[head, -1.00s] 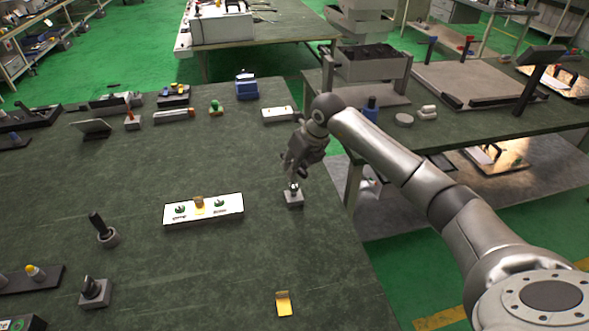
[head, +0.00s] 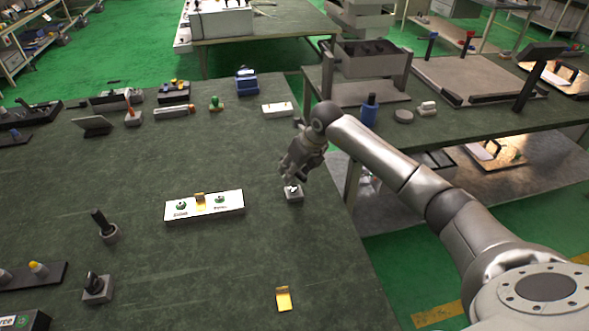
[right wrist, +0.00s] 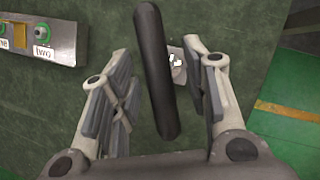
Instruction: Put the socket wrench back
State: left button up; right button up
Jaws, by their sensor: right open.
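My right gripper (head: 296,172) is low over a small grey square stand (head: 294,195) near the right edge of the green table. In the right wrist view, the open fingers (right wrist: 158,90) are on both sides of a long black handle (right wrist: 157,80), with gaps visible. The handle appears to be the socket wrench's, but its working end cannot be made out. The stand (right wrist: 176,66) shows partly behind the handle, with light metal on top. In the head view my gripper hides the handle. My left gripper is not in view.
A white panel (head: 180,211) with green buttons and a yellow piece lies left of the stand. Black-handled tools stand in bases at the left (head: 104,226) and front left (head: 95,288). A yellow bracket (head: 283,298) lies in front. The table between them is clear.

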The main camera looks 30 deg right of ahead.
jog(key=shift+r, duration=0.15)
jog(key=b+v, duration=0.2)
jog(key=v, duration=1)
